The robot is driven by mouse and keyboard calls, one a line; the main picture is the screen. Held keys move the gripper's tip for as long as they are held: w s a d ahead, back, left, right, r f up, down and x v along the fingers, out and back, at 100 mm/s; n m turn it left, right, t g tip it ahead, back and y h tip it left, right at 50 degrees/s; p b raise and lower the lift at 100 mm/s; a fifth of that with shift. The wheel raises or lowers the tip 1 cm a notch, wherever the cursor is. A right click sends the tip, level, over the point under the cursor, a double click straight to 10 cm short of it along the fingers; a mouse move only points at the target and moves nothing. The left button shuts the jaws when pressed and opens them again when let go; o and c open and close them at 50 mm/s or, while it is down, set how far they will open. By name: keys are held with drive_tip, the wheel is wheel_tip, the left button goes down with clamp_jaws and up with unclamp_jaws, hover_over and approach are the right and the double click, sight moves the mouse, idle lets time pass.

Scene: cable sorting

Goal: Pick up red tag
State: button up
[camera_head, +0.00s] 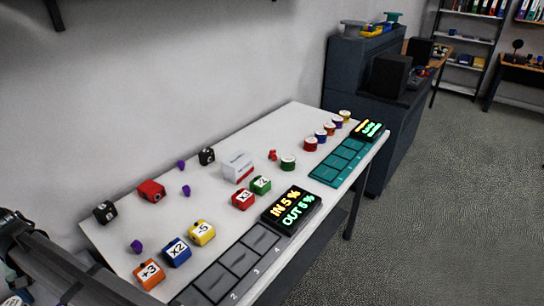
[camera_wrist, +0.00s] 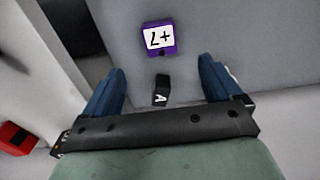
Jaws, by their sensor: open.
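A red tag (camera_head: 243,199) with a white label, seemingly "x3", lies on the table in the head view, left of a green tag (camera_head: 260,184). My gripper (camera_wrist: 159,67) is open in the wrist view, with its two blue fingers wide apart and nothing held. A purple tag (camera_wrist: 158,48) marked "+7" lies ahead of the fingers, and a small black piece (camera_wrist: 161,90) marked "A" shows between them. A red object (camera_wrist: 14,140) is at the left edge of the wrist view; I cannot tell whether it is the red tag. My gripper's fingers do not show in the head view.
Yellow (camera_head: 201,233), blue (camera_head: 176,252) and orange (camera_head: 149,274) tags stand near the grey numbered tray (camera_head: 218,283). A lit display (camera_head: 292,208), white box (camera_head: 238,167), red block (camera_head: 151,191) and teal tray (camera_head: 340,161) share the table. Small purple pieces (camera_head: 137,246) lie along the left.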

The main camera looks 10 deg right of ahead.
idle(0.3)
drive_tip(key=c, duration=0.5)
drive_tip(key=w+d+r+n, duration=0.1)
drive_tip(key=w+d, duration=0.2)
drive_tip(key=w, duration=0.3)
drive_tip(key=w+d+r+n, duration=0.1)
drive_tip(key=w+d, duration=0.2)
drive_tip(key=w, duration=0.3)
drive_tip(key=w+d+n, duration=0.1)
drive_tip(key=w+d, duration=0.2)
drive_tip(key=w, duration=0.3)
drive_tip(key=shift+r+n, duration=0.3)
drive_tip(key=shift+r, duration=0.1)
drive_tip(key=shift+c, duration=0.2)
drive_tip(key=w+d+r+n, duration=0.3)
drive_tip(key=w+d+n, duration=0.1)
drive_tip(key=w+d, duration=1.1)
wheel_tip(320, 180, up, 6)
drive_tip(key=n, duration=0.8)
hover_over(273, 150)
drive_tip(key=f, duration=0.7)
drive_tip(key=shift+s+d+f, duration=0.1)
drive_tip(key=shift+d+f, duration=0.15)
drive_tip(key=shift+f, duration=0.1)
drive_tip(key=shift+a+f, duration=0.15)
drive_tip(key=shift+f, duration=1.2)
drive_tip(key=shift+a+f, duration=0.15)
drive_tip(key=shift+f, duration=1.2)
